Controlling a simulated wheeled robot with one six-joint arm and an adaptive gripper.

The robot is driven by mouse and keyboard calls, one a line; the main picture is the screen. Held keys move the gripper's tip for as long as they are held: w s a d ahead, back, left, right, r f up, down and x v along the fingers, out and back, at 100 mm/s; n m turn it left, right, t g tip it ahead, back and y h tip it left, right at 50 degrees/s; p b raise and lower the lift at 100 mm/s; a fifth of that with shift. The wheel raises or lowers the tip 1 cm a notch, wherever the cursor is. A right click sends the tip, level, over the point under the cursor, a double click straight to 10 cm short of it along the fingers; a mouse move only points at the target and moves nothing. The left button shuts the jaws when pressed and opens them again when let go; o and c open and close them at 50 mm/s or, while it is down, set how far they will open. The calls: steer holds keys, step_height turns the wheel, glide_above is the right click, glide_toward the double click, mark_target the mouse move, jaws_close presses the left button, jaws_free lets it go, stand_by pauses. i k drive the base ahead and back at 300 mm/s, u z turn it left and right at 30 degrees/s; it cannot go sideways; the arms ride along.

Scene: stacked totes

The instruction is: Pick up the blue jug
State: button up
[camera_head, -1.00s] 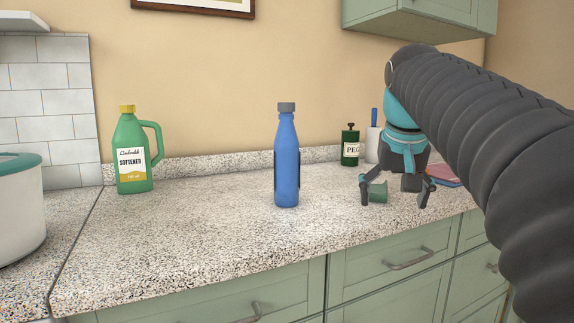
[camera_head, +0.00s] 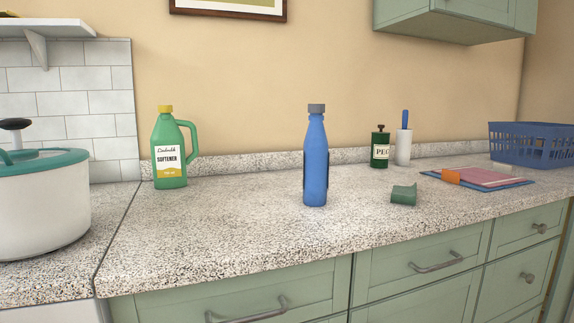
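A blue bottle-shaped jug (camera_head: 315,165) with a grey cap stands upright on the speckled countertop (camera_head: 240,225), near the middle of the view. Dark strips show along its sides. Nothing touches it. No handle shows on it from this side. My gripper and arm are out of view now.
A green softener jug (camera_head: 168,150) stands to the left, and a white pot (camera_head: 45,205) at far left. To the right are a green block (camera_head: 403,195), a dark green bottle (camera_head: 380,150), a white-and-blue cylinder (camera_head: 403,145), folded cloths (camera_head: 490,178) and a blue basket (camera_head: 530,148).

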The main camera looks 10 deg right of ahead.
mark_target(316, 155)
steer(key=u, duration=3.65)
steer(key=k, duration=1.3)
steer(key=z, duration=1.55)
